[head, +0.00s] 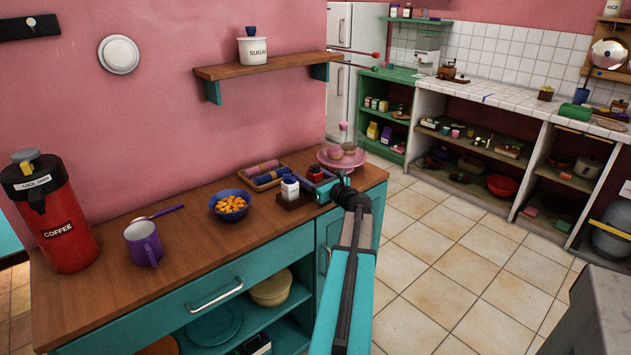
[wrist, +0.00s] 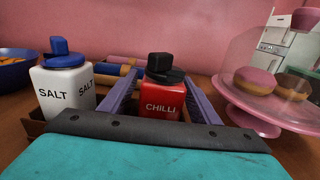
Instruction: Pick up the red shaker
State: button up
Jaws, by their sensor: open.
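The red shaker, labelled CHILLI with a black lid (wrist: 160,106), stands upright in the middle of the wrist view. In the head view it shows as a small red and dark shape (head: 314,173) on the wooden counter, partly hidden by my gripper. My gripper (wrist: 163,77) is open, with one purple finger on each side of the shaker. Gaps show between the fingers and the shaker's body. The shaker's lower part is hidden behind the gripper's palm.
A white SALT shaker with a blue lid (wrist: 62,95) stands close on the left, by a dark wooden holder (head: 292,201). A pink cake stand with doughnuts (wrist: 258,110) under a clear dome is close on the right. A rolled-items tray (head: 263,176) lies behind.

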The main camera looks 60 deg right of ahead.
dwell(0.4)
jog(key=c, duration=1.2)
jog(key=shift+c, duration=0.2)
jog(key=shift+r, duration=0.15)
jog(key=shift+r, duration=1.75)
jog(key=a+r+b+v, duration=0.1)
jog(key=a+v, duration=0.1)
jog(key=v, duration=1.4)
jog(key=shift+w+a+r, duration=0.15)
jog(key=shift+w+a, duration=0.05)
jog(key=shift+w, duration=0.25)
jog(key=shift+r, duration=0.15)
